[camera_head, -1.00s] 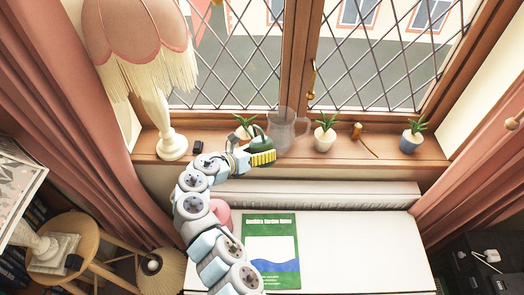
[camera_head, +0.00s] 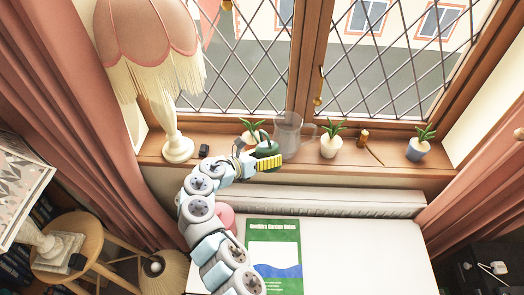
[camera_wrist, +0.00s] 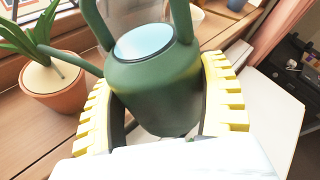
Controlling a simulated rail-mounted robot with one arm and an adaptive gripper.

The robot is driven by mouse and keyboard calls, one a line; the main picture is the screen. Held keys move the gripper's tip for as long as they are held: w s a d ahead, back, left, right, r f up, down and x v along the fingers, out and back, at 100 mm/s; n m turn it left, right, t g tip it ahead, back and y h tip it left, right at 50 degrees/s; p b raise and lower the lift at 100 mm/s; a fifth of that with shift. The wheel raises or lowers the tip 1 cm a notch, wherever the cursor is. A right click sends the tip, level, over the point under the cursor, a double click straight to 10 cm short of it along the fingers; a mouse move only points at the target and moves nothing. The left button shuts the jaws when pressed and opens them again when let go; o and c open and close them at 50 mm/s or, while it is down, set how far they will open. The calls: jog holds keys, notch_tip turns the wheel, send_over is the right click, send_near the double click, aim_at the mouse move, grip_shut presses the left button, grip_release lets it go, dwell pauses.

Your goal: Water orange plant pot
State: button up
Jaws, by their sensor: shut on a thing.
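My gripper (camera_head: 268,162) has yellow ridged fingers and is shut on a dark green watering can (camera_head: 268,147), at the window sill. In the wrist view the can (camera_wrist: 155,90) sits between both fingers (camera_wrist: 160,78), with a pale blue surface in its top opening. It looks roughly upright. Its spout (camera_wrist: 72,60) points left, its end in front of or over the orange plant pot (camera_wrist: 58,93); I cannot tell which. That pot holds a spiky green plant (camera_wrist: 25,35) and pale soil. In the head view the plant (camera_head: 251,130) shows behind my arm and the can, its pot mostly hidden.
A clear glass pitcher (camera_head: 288,134) stands just right of the can. A fringed lamp (camera_head: 178,146) and small black object (camera_head: 204,150) are left.

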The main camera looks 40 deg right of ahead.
jog(key=shift+r+n+p, duration=0.3)
jog(key=shift+r+p, duration=0.3)
jog(key=shift+p, duration=0.75)
jog(key=shift+f, duration=0.1)
dwell(1.5)
jog(key=shift+w+d+f+m, duration=0.15)
jog(key=shift+w+f+m, duration=0.05)
jog(key=shift+f+m, duration=0.45)
jog(key=shift+f+m+t+h+b, duration=0.45)
jog(key=shift+f+m+t, duration=0.2)
jog(key=shift+m, duration=0.2)
jog(key=shift+r, duration=0.1)
jog(key=shift+b, duration=0.4)
jog(key=b, duration=0.1)
jog(key=r+m+b, duration=0.1)
jog(key=shift+w+r+b, duration=0.2)
jog(key=shift+w+b, duration=0.05)
jog(key=shift+b, duration=0.1)
jog(key=shift+w+r+t+h+b, duration=0.1)
jog(key=shift+r+t+h+b, duration=0.15)
jog(key=shift+r+b, duration=0.4)
jog(key=shift+r, duration=0.1)
